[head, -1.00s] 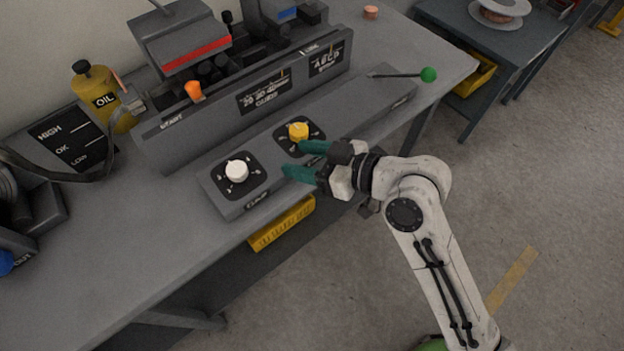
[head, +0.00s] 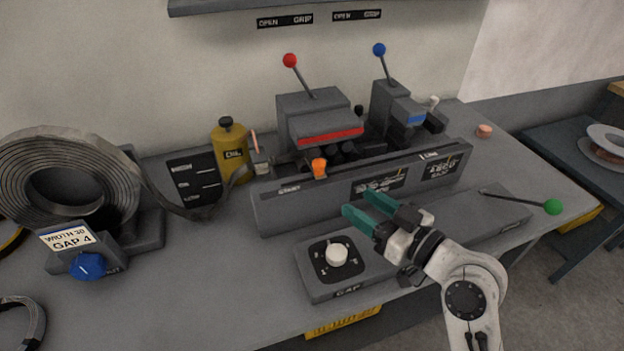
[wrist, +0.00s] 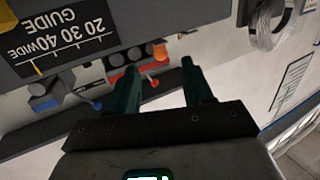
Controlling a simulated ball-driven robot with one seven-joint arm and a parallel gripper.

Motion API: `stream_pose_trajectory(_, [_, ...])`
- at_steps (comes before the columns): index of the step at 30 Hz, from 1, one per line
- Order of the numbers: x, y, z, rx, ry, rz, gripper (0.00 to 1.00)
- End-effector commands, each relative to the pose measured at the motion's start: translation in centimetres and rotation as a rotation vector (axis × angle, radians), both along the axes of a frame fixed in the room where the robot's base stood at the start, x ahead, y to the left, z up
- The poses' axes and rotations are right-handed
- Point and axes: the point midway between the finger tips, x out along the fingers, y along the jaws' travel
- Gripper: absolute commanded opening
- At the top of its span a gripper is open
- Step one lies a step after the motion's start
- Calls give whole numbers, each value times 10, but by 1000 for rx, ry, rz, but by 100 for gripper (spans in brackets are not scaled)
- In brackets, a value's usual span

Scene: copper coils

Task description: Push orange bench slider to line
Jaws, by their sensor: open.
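The orange slider (head: 319,168) stands on the top of the long grey bench rail (head: 275,211), near the START label at its left end. The LINE label (head: 430,156) is on the rail further right. My gripper (head: 357,204) is open with green fingers, in front of the rail, below and right of the slider. It appears apart from the slider, with nothing between its fingers. In the wrist view, which is upside down, an orange piece that looks like the slider (wrist: 160,52) shows beyond the open fingers (wrist: 158,78).
A white knob (head: 337,255) sits on the low control block in front. A red-ball lever (head: 290,61) and blue-ball lever (head: 379,50) rise behind the rail. A green-ball lever (head: 553,206) sticks out right. A yellow oil bottle (head: 230,150) and a coil (head: 62,178) stand left.

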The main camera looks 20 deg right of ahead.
Motion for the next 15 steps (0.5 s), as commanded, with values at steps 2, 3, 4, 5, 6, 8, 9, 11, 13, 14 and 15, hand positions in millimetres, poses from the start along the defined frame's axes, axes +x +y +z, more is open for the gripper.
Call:
stream_pose_trajectory(2, [11, -3, 7, 8, -41, -7, 51])
stream_pose_trajectory(3, [14, -3, 10, 11, -51, -8, 51])
stream_pose_trajectory(4, [16, -3, 12, 12, -56, -8, 51])
stream_pose_trajectory(5, [19, -2, 13, 13, -57, -8, 51])
stream_pose_trajectory(6, [22, -1, 13, 13, -57, -7, 51])
stream_pose_trajectory(8, [28, 2, 14, 14, -57, -7, 51])
stream_pose_trajectory(9, [34, 5, 15, 14, -58, -6, 51])
stream_pose_trajectory(11, [43, 9, 15, 13, -56, -5, 51])
stream_pose_trajectory(13, [56, 14, 15, 14, -57, -5, 51])
stream_pose_trajectory(14, [61, 16, 15, 14, -56, -5, 51])
stream_pose_trajectory(15, [68, 19, 15, 14, -56, -5, 51])
